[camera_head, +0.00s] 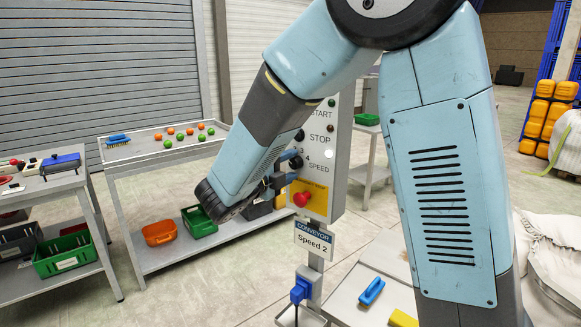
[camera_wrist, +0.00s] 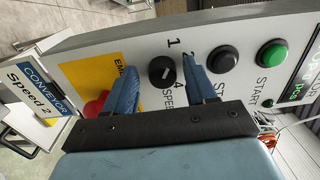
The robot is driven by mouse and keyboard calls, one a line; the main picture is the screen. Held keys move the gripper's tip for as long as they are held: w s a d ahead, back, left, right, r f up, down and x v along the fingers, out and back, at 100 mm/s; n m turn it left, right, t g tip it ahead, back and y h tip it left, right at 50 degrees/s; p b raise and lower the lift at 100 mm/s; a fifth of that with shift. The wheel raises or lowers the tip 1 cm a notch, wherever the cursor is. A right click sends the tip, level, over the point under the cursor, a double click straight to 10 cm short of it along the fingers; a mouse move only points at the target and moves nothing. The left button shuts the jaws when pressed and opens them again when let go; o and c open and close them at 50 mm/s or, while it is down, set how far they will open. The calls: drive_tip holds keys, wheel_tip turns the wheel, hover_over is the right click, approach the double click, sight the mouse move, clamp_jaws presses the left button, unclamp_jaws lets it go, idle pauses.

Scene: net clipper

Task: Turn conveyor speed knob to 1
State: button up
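The speed knob (camera_wrist: 162,70) is a round black dial on the pale control panel (camera_wrist: 105,45), with the printed numbers 1, 2 and 4 visible around it in the wrist view. Its exact pointer direction is hard to read. My gripper (camera_wrist: 158,66) is open, with one blue finger on each side of the knob in the picture; I see gaps and no clear contact. In the head view my gripper (camera_head: 284,172) is at the panel's left side by the SPEED label, and the knob is hidden there. The conveyor sign (camera_head: 313,243) reads "Speed 2".
A red emergency button (camera_wrist: 95,106) on a yellow plate sits beside the knob. A black STOP button (camera_wrist: 223,58) and a green START button (camera_wrist: 271,56) lie on the other side. A table with balls (camera_head: 150,158) stands at the left.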

drive_tip(key=v, duration=1.4)
drive_tip(key=shift+w, duration=0.1)
drive_tip(key=s+d+m+g+y, duration=0.15)
drive_tip(key=d+m+g, duration=0.35)
drive_tip(key=d+m, duration=0.5)
drive_tip(key=s+d+m+g+y, duration=0.1)
drive_tip(key=s+d+m+g, duration=0.3)
drive_tip(key=d+m, duration=0.6)
drive_tip(key=s+d+m+y, duration=0.3)
drive_tip(key=m, duration=0.5)
drive_tip(key=s+d+r+m+t+y, duration=0.1)
drive_tip(key=s+d+m+y, duration=0.2)
drive_tip(key=m, duration=0.6)
drive_tip(key=s+d+r+m+y, duration=0.1)
drive_tip(key=s+d+m+y, duration=0.2)
drive_tip(key=m, duration=0.5)
drive_tip(key=shift+s+r+m+y, duration=0.25)
drive_tip(key=shift+s+m+y, duration=0.1)
drive_tip(key=shift+s, duration=0.25)
